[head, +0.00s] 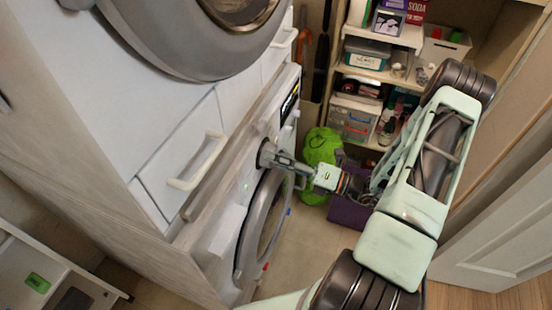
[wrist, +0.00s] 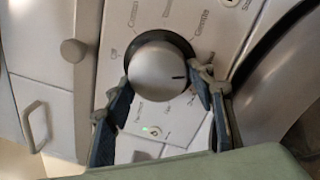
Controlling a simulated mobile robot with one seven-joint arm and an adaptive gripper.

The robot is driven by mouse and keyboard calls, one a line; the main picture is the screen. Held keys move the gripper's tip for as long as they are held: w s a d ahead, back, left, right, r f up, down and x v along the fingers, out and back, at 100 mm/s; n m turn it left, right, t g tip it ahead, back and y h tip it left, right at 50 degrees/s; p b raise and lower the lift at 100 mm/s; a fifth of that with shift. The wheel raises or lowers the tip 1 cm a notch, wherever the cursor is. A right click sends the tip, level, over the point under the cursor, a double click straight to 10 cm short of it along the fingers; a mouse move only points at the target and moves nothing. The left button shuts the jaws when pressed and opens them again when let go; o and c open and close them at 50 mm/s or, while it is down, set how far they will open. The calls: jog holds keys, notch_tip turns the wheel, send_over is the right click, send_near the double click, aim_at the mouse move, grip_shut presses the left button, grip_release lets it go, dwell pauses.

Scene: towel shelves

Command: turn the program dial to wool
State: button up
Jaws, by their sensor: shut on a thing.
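The program dial (wrist: 158,68) is a round silver knob with a dark ring on the light control panel (wrist: 105,60). Its short black mark points right in the wrist view. Small labels surround it, too blurred to read surely, so I cannot tell which one is wool. My gripper (wrist: 167,84) is shut on the dial, one finger on each side. In the head view my gripper (head: 274,158) reaches the dial (head: 265,154) on the front of the lower washing machine (head: 215,225); the fingers partly hide the dial there.
A second machine (head: 180,35) stands above, with a handled drawer (head: 195,160) between. The round door (head: 262,228) is just below my gripper. Shelves (head: 375,75) with boxes, a green bag (head: 320,160) and a purple bin (head: 348,212) stand beyond. A small green light (wrist: 152,130) glows on the panel.

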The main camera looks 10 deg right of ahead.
jog(key=o, duration=1.2)
jog(key=shift+c, duration=0.2)
jog(key=v, duration=1.2)
